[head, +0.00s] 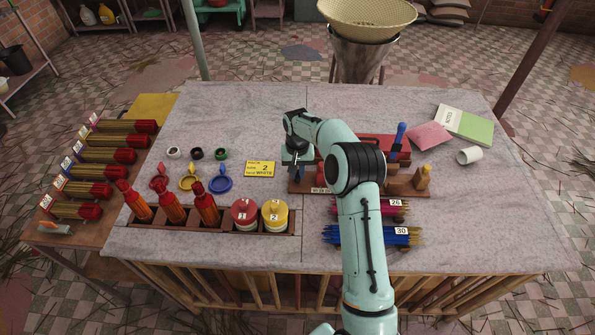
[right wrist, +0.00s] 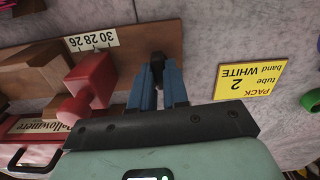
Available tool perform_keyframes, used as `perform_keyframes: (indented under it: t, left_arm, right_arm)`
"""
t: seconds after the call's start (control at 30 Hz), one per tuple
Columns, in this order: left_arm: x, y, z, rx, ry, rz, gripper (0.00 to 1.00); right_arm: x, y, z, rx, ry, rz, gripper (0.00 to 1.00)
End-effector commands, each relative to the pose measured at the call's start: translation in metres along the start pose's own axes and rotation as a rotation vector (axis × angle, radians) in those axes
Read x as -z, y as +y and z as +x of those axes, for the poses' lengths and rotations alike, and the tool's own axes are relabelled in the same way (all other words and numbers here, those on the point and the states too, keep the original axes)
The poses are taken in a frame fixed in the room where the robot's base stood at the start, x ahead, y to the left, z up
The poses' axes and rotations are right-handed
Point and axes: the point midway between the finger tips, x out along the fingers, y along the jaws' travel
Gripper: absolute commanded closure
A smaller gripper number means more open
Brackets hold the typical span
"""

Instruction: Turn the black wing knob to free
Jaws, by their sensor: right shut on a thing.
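The black wing knob (right wrist: 157,62) shows as a small dark piece between the tips of my right gripper's blue fingers in the right wrist view. It sits at the end of a wooden board (right wrist: 133,52) with a white scale marked 26, 28, 30 (right wrist: 92,42). My right gripper (right wrist: 158,88) is shut on the knob, and the fingers hide most of it. In the head view my right gripper (head: 296,164) is at the left end of the board, and the knob cannot be made out there. My left gripper is not in view.
A red block (right wrist: 92,82) stands on the board beside the fingers. A yellow card (head: 261,169) lies left of the gripper. Bundled sticks (head: 350,236) lie in front of the board.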

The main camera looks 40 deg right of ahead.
Motion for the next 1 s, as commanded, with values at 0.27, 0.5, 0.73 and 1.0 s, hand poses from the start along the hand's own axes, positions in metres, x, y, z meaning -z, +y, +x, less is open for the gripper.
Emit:
perform_keyframes:
  t: [0.27,0.5,0.73,1.0]
  left_arm:
    - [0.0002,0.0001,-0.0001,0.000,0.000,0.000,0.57]
    - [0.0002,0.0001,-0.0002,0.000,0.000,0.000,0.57]
    - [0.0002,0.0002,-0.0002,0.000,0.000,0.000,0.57]
    - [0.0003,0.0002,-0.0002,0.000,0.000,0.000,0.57]
  right_arm:
    - [0.0004,0.0000,-0.0010,0.001,0.001,-0.200,1.00]
    - [0.0005,0.0002,-0.0012,0.001,0.001,-0.428,1.00]
    - [0.0007,0.0002,-0.0014,0.000,0.002,-0.647,1.00]
    - [0.0008,0.0001,-0.0016,0.000,0.003,-0.903,1.00]
